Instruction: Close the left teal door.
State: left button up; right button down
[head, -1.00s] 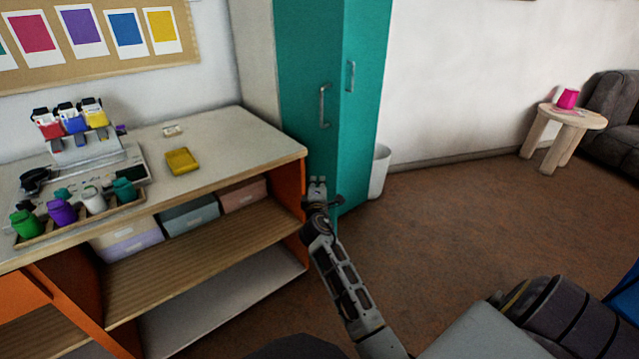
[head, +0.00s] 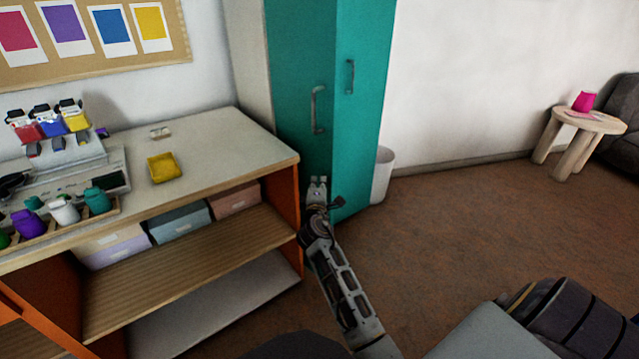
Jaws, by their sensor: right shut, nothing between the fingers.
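The left teal door (head: 298,70) is on the tall cabinet at the top middle, with a grey vertical handle (head: 318,110) near its right edge. It stands at an angle to the right teal door (head: 364,105) and looks partly open. The right door has its own handle (head: 350,76). My right gripper (head: 318,186) is shut and empty, in front of the lower part of the left door, below its handle. I cannot tell whether it touches the door. My left gripper is not in view.
A workbench (head: 222,140) with shelves stands left of the cabinet, its orange end close to my right gripper. A white bin (head: 383,175) stands right of the cabinet. A round stool (head: 590,120) is far right. The brown floor (head: 470,220) between is clear.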

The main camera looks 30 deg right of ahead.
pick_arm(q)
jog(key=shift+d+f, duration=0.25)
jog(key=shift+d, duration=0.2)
pick_arm(e)
jog(key=shift+d, duration=0.25)
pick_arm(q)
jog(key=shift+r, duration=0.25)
